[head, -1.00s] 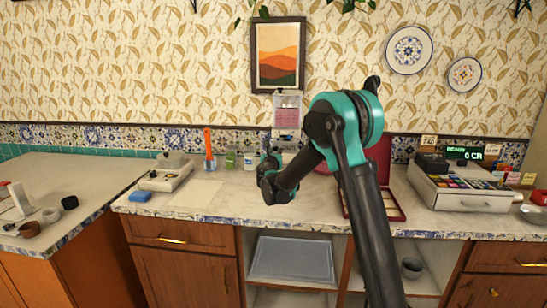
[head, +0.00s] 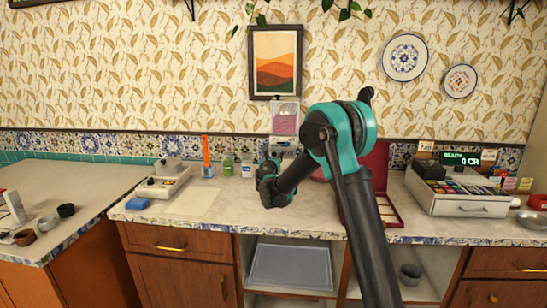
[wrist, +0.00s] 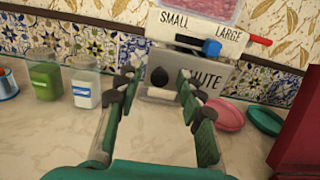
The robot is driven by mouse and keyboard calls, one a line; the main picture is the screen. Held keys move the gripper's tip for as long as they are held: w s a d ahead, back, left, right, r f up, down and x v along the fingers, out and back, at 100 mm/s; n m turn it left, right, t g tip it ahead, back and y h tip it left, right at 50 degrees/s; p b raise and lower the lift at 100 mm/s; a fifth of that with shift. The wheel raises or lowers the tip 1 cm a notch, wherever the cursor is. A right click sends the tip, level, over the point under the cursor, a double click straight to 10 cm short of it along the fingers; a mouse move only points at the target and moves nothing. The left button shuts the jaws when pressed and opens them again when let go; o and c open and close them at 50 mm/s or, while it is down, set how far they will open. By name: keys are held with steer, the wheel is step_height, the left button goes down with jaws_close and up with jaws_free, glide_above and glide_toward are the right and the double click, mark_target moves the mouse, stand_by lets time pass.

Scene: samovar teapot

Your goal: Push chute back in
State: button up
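The dispenser (head: 284,122) stands against the back wall, mostly behind my arm in the head view. In the wrist view its grey chute front (wrist: 216,77) has a round black knob (wrist: 160,77) and a label of which "UTE" is readable. Above it is a white panel marked SMALL and LARGE with a blue slider (wrist: 211,47). My gripper (wrist: 156,88) is open, its fingers on either side of the knob in the picture, with no visible contact. Fingers hide part of the chute front, and how far out it stands is unclear. In the head view my gripper (head: 268,184) hangs above the counter.
Left of the dispenser stand a green jar (wrist: 46,76) and a white-labelled jar (wrist: 85,82). To the right are a pink dish (wrist: 228,115), a teal dish (wrist: 264,121) and a red box (wrist: 301,135). Bare counter (wrist: 50,135) lies in front.

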steer(key=s, duration=1.2)
steer(key=shift+a, duration=0.2)
steer(key=shift+d, duration=0.15)
steer(key=s+d+f+m+g+h, duration=0.1)
steer(key=s+d+f+m+g, duration=0.2)
steer(key=s+d+m, duration=0.45)
steer(key=s+d+f+m+g+h, duration=0.2)
steer(key=d+m, duration=0.3)
steer(key=d, duration=0.5)
steer(key=s+d+f+m+g+h, duration=0.1)
steer(key=s+d+f+m+g, duration=0.2)
steer(key=s+d+m, duration=0.35)
steer(key=s+d+f+m+g+y, duration=0.1)
steer(key=s+f+m, duration=0.3)
steer(key=s, duration=0.4)
steer(key=s+d+f+m+g+y, duration=0.2)
steer(key=s+f+m+g, duration=0.1)
steer(key=s+m, duration=0.4)
steer(key=s+d+f+m+g+y, duration=0.1)
steer(key=s+f+m, duration=0.4)
steer(key=s, duration=0.4)
steer(key=shift+s+d+f+m+g+y, duration=0.25)
steer(key=shift+d+m+g+y, duration=0.05)
steer(key=shift+d+g, duration=0.1)
